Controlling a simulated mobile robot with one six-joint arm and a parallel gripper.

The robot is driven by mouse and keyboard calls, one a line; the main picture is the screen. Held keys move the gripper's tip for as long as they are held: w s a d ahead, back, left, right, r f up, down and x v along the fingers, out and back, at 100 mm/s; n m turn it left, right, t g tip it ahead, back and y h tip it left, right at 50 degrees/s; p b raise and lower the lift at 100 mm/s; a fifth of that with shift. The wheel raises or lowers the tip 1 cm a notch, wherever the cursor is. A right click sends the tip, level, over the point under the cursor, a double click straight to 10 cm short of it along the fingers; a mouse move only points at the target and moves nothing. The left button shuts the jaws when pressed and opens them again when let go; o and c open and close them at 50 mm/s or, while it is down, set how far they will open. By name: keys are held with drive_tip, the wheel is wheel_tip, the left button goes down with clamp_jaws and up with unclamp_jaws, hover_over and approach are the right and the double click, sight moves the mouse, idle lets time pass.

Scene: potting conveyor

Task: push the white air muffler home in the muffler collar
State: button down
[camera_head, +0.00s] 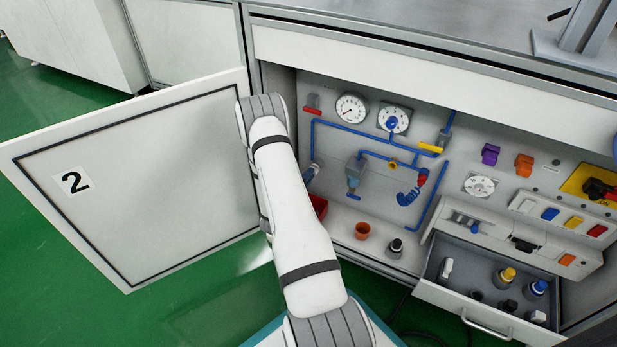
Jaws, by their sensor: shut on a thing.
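My white arm reaches up into the open cabinet and bends over at its top. My gripper is not visible; the arm hides it and whatever it may hold. I cannot make out the white air muffler for sure. A small white upright piece (447,268) stands in the open drawer, but I cannot tell what it is. I cannot tell which fitting is the muffler collar. A grey-blue fitting (311,172) shows just right of my arm, below a blue pipe (313,135), partly covered by the arm.
The cabinet door (140,185) marked 2 stands open at left. The back panel carries gauges (352,107), a filter bowl (354,172) and a coiled blue hose (408,197). An orange cup (362,231) and a dark-capped piece (396,247) stand on the cabinet floor. The drawer (470,318) juts out at right.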

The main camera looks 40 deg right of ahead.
drive_tip(key=shift+m, duration=1.2)
drive_tip(key=shift+m, duration=1.2)
drive_tip(key=shift+m, duration=1.2)
drive_tip(key=shift+m, duration=1.2)
drive_tip(key=c, duration=1.3)
unclamp_jaws()
drive_tip(key=shift+c, duration=0.2)
